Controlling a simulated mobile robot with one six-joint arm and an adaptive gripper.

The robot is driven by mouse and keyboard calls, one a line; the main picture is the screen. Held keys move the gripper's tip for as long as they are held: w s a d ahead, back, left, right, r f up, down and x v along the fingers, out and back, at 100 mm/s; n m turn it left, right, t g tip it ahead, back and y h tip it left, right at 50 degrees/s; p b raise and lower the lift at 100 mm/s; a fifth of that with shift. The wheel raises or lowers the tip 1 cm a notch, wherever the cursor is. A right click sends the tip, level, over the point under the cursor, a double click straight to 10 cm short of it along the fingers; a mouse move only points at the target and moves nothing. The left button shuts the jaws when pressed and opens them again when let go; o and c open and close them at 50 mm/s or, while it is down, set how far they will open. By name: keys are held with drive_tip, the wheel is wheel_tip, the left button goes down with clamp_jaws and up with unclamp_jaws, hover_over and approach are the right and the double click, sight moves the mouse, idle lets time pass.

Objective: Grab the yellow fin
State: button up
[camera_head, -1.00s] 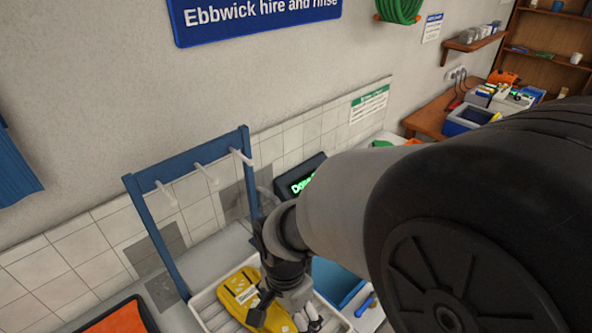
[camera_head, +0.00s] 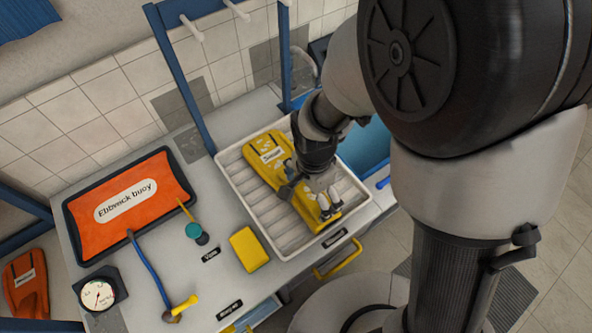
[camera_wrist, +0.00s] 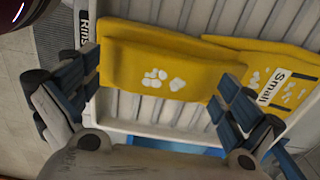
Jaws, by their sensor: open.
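The yellow fin (camera_head: 262,146) lies in a white ribbed tray (camera_head: 286,256), with white patches and a "Small" label on it. My gripper (camera_head: 316,190) is over the fin's lower right part and hides some of it. In the wrist view my open gripper (camera_wrist: 155,92) has its blue-padded fingers apart, with a raised yellow section of the fin (camera_wrist: 160,60) between and beyond them. The labelled yellow part lies to the right there, partly behind the right finger. I cannot tell whether the fingers touch the fin.
A blue rack frame (camera_head: 185,88) with white pegs stands behind the tray. A blue bin (camera_head: 366,146) is at its right. A yellow block (camera_head: 248,250), an orange "Ebbwick buoy" mat (camera_head: 92,232), a blue-handled tool (camera_head: 148,265) and a gauge (camera_head: 97,295) lie left of the tray.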

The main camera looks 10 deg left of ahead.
drive_tip(key=shift+c, duration=0.6)
drive_tip(key=c, duration=1.6)
drive_tip(key=shift+c, duration=0.2)
drive_tip(key=shift+r, duration=0.2)
